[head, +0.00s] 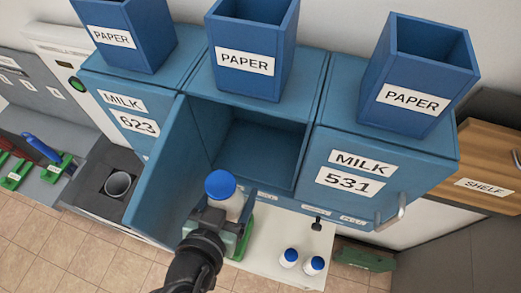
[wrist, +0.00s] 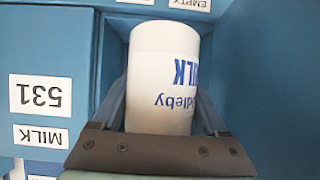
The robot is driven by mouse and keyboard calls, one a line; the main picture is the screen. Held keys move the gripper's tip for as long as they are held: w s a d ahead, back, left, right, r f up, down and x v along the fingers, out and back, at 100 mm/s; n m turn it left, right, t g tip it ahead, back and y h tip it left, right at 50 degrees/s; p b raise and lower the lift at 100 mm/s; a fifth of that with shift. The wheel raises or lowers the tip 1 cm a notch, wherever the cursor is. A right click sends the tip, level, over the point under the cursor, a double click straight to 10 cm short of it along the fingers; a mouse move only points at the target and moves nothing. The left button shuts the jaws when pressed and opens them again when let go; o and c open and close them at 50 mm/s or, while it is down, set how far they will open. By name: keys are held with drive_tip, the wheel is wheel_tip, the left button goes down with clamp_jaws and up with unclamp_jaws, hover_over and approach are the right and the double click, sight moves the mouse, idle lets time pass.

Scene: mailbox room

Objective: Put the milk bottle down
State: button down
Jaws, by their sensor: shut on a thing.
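A white milk bottle (head: 230,205) with a blue cap is held upright in front of the open middle compartment (head: 262,150) in the head view. My gripper (head: 222,208) is shut around its body. In the wrist view, the same milk bottle (wrist: 163,55) stands between the two fingers, its blue lettering upside down. The compartment behind it looks empty in the head view; its floor is partly hidden. Its blue door (head: 180,165) hangs open on the left, close beside the bottle and my gripper.
The closed box 531 (head: 345,205) is on the right and box 623 (head: 125,125) on the left. Blue paper bins (head: 250,75) stand on top. Two more milk bottles (head: 289,256) stand on a white surface below. A wooden shelf (head: 490,165) is at far right.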

drive_tip(key=shift+s+r, duration=0.2)
drive_tip(key=shift+r, duration=0.35)
drive_tip(key=shift+w+r, duration=0.2)
drive_tip(key=shift+w, duration=0.05)
drive_tip(key=w+d+f+p, duration=0.1)
drive_tip(key=w+d, duration=0.1)
drive_tip(key=w, duration=0.4)
drive_tip(key=w+d+p, duration=0.2)
drive_tip(key=w, duration=0.4)
drive_tip(key=w+d+f+p, duration=0.1)
drive_tip(key=w+d+p, duration=0.1)
drive_tip(key=w, duration=0.4)
drive_tip(key=shift+f, duration=0.35)
wheel_tip(320, 180, down, 4)
drive_tip(key=shift+r, duration=0.2)
drive_tip(key=shift+w+f+p, duration=0.25)
drive_tip(key=shift+f+p, duration=0.1)
drive_tip(key=shift+p, duration=0.1)
drive_tip(key=shift+f, duration=0.1)
drive_tip(key=shift+f, duration=0.1)
